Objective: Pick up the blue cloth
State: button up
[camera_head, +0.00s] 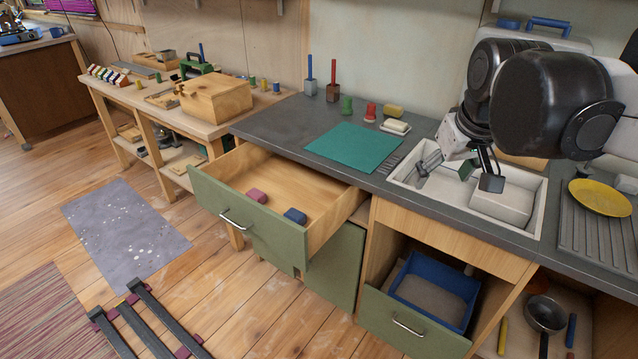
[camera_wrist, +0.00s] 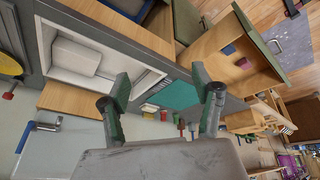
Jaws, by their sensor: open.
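A small folded blue cloth (camera_head: 295,216) lies in the open green-fronted drawer (camera_head: 330,221), near its front right. A similar pink cloth (camera_head: 257,195) lies to its left in the same drawer. My gripper (camera_head: 479,177) is open and empty over the sink (camera_head: 416,192), well to the right of the drawer. In the wrist view its two fingers (camera_wrist: 160,85) are spread apart with nothing between them. The drawer also shows there at upper right, with the blue cloth (camera_wrist: 228,49) small inside it.
A teal mat (camera_head: 354,147) lies on the dark counter between drawer and sink. Brushes, spools and a soap dish stand behind it. A yellow plate (camera_head: 600,197) lies right of the sink. A lower drawer with a blue bin (camera_head: 434,290) is also open. A wooden box (camera_head: 216,99) stands at left.

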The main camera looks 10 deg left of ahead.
jog(key=w+a+f+n+g, duration=0.2)
jog(key=w+a+n, duration=0.1)
jog(key=w+a, duration=0.65)
jog(key=n+g+h, duration=0.1)
jog(key=n+g, duration=0.2)
jog(key=n, duration=0.3)
send_over(295, 214)
notch_tip(295, 214, down, 22)
jog(key=f, duration=0.5)
jog(key=f+b, duration=0.1)
jog(key=f, duration=0.1)
jog(key=shift+w+f, duration=0.25)
jog(key=shift+f, duration=0.1)
jog(key=shift+s+f+b, duration=0.2)
jog(key=shift+f+b, duration=0.25)
jog(key=shift+f, duration=2.25)
jog(key=c, duration=1.2)
notch_tip(295, 214, up, 10)
jog(key=shift+r+p, duration=0.1)
jog(key=shift+p, duration=0.5)
jog(key=shift+c, duration=0.2)
